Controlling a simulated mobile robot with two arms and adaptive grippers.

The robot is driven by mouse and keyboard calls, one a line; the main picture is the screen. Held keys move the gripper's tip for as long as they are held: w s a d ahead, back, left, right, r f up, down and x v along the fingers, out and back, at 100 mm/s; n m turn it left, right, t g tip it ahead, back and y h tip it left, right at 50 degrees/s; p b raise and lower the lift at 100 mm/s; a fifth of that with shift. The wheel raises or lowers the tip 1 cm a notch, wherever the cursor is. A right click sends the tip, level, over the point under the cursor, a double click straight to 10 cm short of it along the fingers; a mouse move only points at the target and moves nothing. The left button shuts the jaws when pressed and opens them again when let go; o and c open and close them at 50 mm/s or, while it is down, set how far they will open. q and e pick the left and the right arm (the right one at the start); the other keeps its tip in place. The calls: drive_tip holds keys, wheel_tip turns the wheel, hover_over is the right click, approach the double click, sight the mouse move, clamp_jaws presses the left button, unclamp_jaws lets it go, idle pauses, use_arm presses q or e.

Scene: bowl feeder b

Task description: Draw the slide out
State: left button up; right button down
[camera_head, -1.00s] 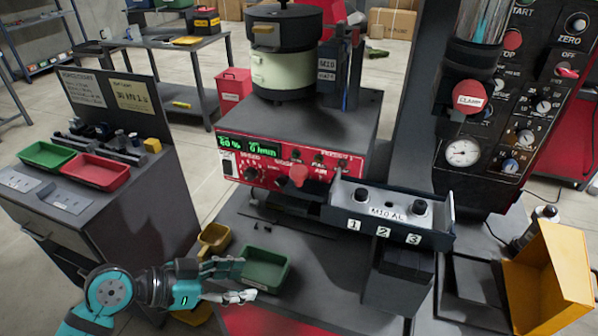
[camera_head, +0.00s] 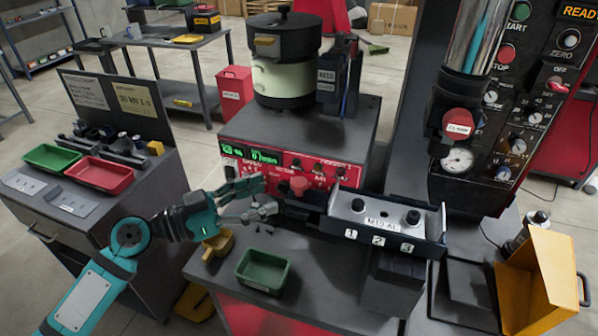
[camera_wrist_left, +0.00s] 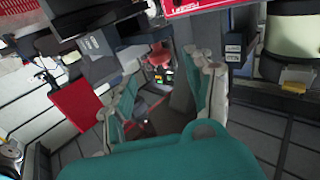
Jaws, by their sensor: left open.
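A long grey tray marked M10 AL (camera_head: 352,217), with black knobs and the numbers 1, 2 and 3, juts to the right from under the feeder's red front panel (camera_head: 258,172). It looks like the slide, though I cannot be sure. My left gripper (camera_head: 265,197) is open and empty in front of the panel, left of the tray and apart from it. A red knob (camera_head: 299,185) sits just right of its fingers. In the left wrist view the spread fingers (camera_wrist_left: 165,92) have nothing between them. My right gripper is not seen.
A green tray (camera_head: 262,270) and a yellow scoop-like bin (camera_head: 219,243) stand below the gripper. The bowl feeder (camera_head: 284,75) stands on the red-fronted box. A press column and control panel (camera_head: 530,100) rise at right, above an orange bin (camera_head: 540,275).

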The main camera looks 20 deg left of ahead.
sight(299, 181)
use_arm(q)
drive_tip(key=p+x, duration=0.3)
drive_tip(key=x, duration=0.4)
drive_tip(key=shift+w+d+r+p, duration=0.15)
drive_tip(key=shift+w+d+p, duration=0.05)
drive_tip(key=shift+p, duration=0.1)
drive_tip(key=shift+w+d, duration=0.25)
drive_tip(key=shift+d, duration=0.1)
clamp_jaws()
